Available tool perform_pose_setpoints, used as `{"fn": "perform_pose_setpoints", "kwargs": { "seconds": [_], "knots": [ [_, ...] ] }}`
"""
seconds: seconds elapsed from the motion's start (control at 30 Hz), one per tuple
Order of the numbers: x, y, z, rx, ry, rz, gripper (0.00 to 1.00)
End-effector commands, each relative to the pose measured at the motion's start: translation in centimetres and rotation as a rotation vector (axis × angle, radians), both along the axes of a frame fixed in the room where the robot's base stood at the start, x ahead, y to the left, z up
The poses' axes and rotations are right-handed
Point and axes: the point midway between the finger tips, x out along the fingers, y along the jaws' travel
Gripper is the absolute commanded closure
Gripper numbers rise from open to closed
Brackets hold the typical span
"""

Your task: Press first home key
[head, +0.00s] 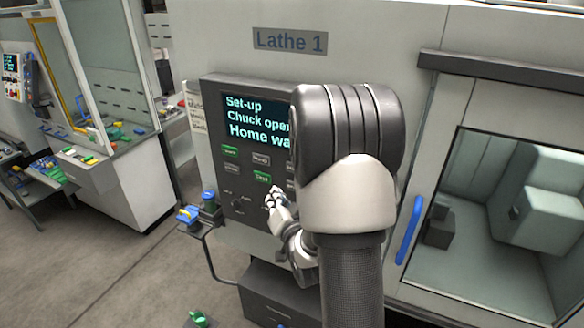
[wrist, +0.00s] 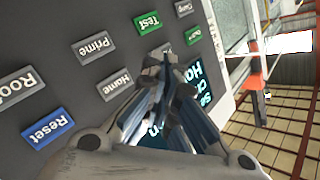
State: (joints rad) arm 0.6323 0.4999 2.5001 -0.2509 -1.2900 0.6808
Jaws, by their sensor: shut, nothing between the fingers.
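The dark key panel (head: 240,196) is on the front of Lathe 1, below a screen (head: 252,119) that reads "Set-up", "Chuck open" and "Home wa...", cut off by my arm. In the wrist view the labels are upside down. A grey key (wrist: 115,83) there seems to read "Home", left of my fingers. My gripper (wrist: 164,60) is shut and empty, its fingertips over or close to another grey key whose label they hide. I cannot tell whether they touch it. In the head view my gripper (head: 274,191) is just below the green key (head: 262,177).
The wrist view also shows a grey Prime key (wrist: 93,46), a green Test key (wrist: 148,22) and a blue Reset key (wrist: 47,128). A blue door handle (head: 410,230) is right of my arm. A small shelf with blue and yellow items (head: 188,214) juts out left of the panel.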

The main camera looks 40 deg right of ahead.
Motion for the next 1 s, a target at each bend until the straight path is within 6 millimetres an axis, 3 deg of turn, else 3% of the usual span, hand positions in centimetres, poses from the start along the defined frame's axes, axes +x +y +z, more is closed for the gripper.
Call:
{"fn": "perform_pose_setpoints", "kwargs": {
  "seconds": [0.37,0.8,1.0],
  "knots": [
    [0.4,-0.9,0.1,-0.001,0.002,-0.001,1.0],
    [2.6,-6.3,0.0,-0.003,-0.001,-0.001,1.0],
    [3.2,-7.7,-0.1,-0.001,0.002,0.0,1.0]
  ]
}}
